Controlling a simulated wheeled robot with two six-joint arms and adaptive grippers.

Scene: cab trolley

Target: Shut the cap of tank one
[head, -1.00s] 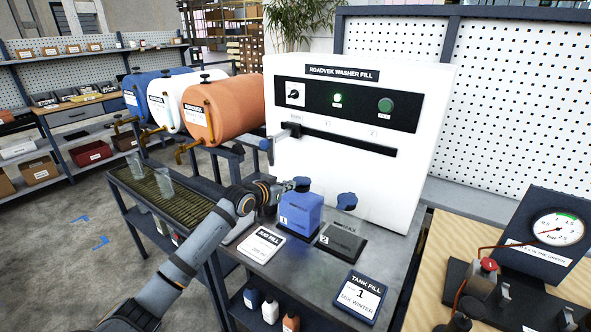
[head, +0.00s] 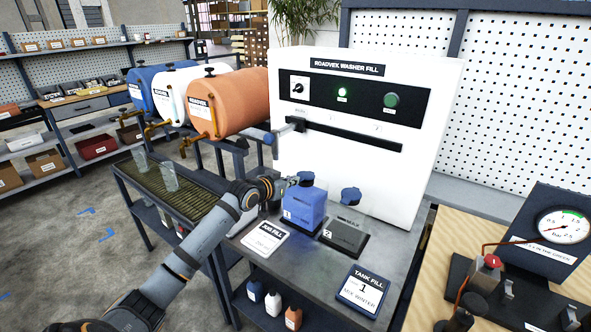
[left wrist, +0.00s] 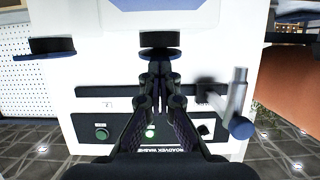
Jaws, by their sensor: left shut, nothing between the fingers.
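Tank one is the blue tank (head: 303,207) marked 1, on the grey bench in front of the white washer-fill cabinet. Its dark blue cap (head: 306,178) is at the tank's top; I cannot tell how far it stands open. My left gripper (head: 287,184) is shut and empty, close to the left of this cap. In the left wrist view the shut fingers (left wrist: 160,75) point at the cap (left wrist: 160,45), with the tips very near it; contact is unclear. My right gripper is not in view.
A fill arm with a blue end (head: 260,136) sticks out from the cabinet (head: 300,150), above and left. A tank-fill card (head: 363,291) lies at the front.

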